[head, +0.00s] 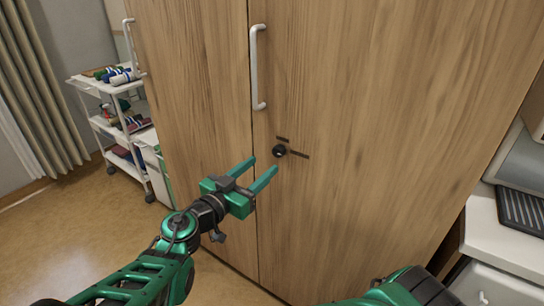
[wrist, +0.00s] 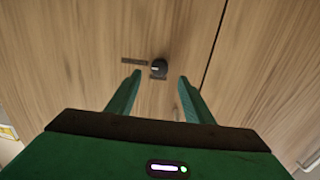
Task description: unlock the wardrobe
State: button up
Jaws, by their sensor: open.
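The wooden wardrobe (head: 360,120) fills the middle of the head view, with two doors meeting at a vertical seam. A small round black lock knob (head: 279,151) sits on the right door below its handle, with dark marks above it and to its right. In the wrist view the knob (wrist: 158,66) shows a pale mark on its face, and it lies ahead of and between my fingertips. My gripper (head: 263,170) is open and empty, just left of and below the knob in the head view. Its green fingers (wrist: 158,80) appear apart from the knob.
A white metal handle (head: 257,68) stands on the right door above the knob; another (head: 129,45) is on the left door. A white trolley (head: 97,118) with rolled items stands at the left. A white cabinet (head: 500,238) is at the right. Floor is clear at lower left.

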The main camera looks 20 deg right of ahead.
aim_at(276, 154)
jog(key=x, duration=0.8)
jog(key=c, duration=1)
jog(key=shift+a, duration=0.2)
jog(key=shift+d, duration=0.15)
